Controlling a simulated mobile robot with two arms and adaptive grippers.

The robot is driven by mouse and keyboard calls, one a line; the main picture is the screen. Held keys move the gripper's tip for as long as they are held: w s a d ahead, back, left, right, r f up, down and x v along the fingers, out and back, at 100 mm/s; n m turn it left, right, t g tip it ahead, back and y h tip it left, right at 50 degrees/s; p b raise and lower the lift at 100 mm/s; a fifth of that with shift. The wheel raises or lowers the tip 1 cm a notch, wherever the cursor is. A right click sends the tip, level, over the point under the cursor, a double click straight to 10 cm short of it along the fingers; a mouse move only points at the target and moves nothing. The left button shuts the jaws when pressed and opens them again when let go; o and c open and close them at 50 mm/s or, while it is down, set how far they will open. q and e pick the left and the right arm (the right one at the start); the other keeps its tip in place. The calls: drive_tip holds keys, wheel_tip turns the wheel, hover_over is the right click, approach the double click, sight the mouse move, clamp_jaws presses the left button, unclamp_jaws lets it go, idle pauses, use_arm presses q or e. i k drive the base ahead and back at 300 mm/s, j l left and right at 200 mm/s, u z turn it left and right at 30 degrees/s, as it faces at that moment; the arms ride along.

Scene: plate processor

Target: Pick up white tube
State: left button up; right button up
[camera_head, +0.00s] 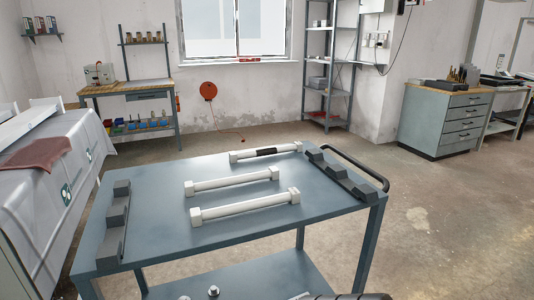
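Three tubes with square end blocks lie on the blue-grey top of a cart (160,235). The nearest white tube (245,207) lies across the front middle. A second white tube (232,182) lies just behind it, roughly parallel. The farthest tube (247,154) is white with a black section towards its right half and lies near the back edge. All three lie apart, and nothing holds them. Neither of my grippers can be made out. A dark ribbed shape is cut off at the bottom edge, too little to identify.
Dark notched holders stand on the cart's left (113,222) and right (340,176) sides. A black handle (357,168) runs along the right end. Small metal parts (213,290) lie on the lower shelf. A draped table (60,165) stands at left; the floor at right is clear.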

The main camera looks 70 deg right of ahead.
sight(273, 172)
drive_tip(key=z, duration=1.9)
drive_tip(key=i+j+z, duration=0.1)
drive_tip(key=z, duration=0.2)
drive_tip(key=j+z, duration=0.35)
drive_tip(key=i+l, duration=0.05)
